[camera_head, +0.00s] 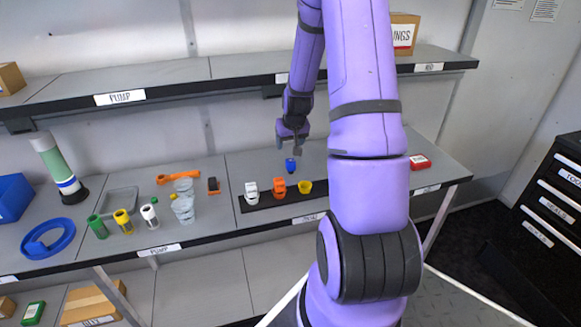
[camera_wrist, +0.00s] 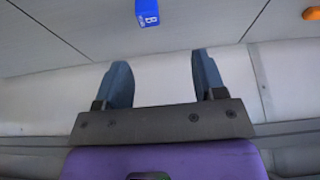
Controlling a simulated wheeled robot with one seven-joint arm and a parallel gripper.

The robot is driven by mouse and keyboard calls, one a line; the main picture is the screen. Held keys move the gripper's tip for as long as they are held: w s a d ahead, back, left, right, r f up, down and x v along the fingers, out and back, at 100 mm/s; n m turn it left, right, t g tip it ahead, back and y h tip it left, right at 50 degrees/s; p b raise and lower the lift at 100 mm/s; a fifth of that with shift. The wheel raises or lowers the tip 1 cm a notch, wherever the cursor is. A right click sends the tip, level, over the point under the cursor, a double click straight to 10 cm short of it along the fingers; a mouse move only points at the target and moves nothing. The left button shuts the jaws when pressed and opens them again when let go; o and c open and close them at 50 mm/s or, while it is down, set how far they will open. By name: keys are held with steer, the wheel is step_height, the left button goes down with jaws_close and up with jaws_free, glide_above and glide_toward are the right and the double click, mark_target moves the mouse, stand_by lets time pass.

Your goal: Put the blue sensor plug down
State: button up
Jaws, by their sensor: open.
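The blue sensor plug (camera_head: 290,165) stands on the grey bench top, behind the dark strip that holds other small parts. In the wrist view the blue plug (camera_wrist: 147,12) shows at the top edge, with a white letter B on it; part of it is cut off by the frame. My gripper (camera_head: 293,148) is above the plug in the head view. In the wrist view my gripper (camera_wrist: 162,68) has its two fingers wide apart, with nothing between them. The plug is beyond the fingertips and apart from them.
A white part (camera_head: 251,192), an orange part (camera_head: 280,187) and a yellow cup (camera_head: 305,187) sit on the dark strip (camera_head: 262,203). Above is an upper shelf (camera_head: 250,68). Clear cups (camera_head: 183,207) stand left.

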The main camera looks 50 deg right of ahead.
mark_target(291, 160)
steer(key=shift+s+d+x, duration=0.25)
steer(key=shift+x, duration=2)
steer(key=shift+s+d+x, duration=0.2)
steer(key=shift+s+x, duration=0.05)
steer(key=shift+x, duration=2.05)
steer(key=shift+s+d+x, duration=0.25)
steer(key=shift+x, duration=2)
steer(key=shift+f, duration=0.15)
steer(key=c, duration=1.1)
steer(key=shift+r, duration=0.75)
step_height(291, 160, up, 2)
steer(key=shift+r, duration=0.1)
steer(key=s+a, duration=0.2)
steer(key=s, duration=0.2)
steer(key=s+a+r, duration=0.1)
steer(key=s+a, duration=0.2)
steer(key=s, duration=0.2)
steer(key=s+a, duration=0.3)
steer(key=s, duration=0.1)
steer(key=shift+s+a+r, duration=0.15)
steer(key=shift+s+a, duration=0.05)
steer(key=shift+s, duration=0.15)
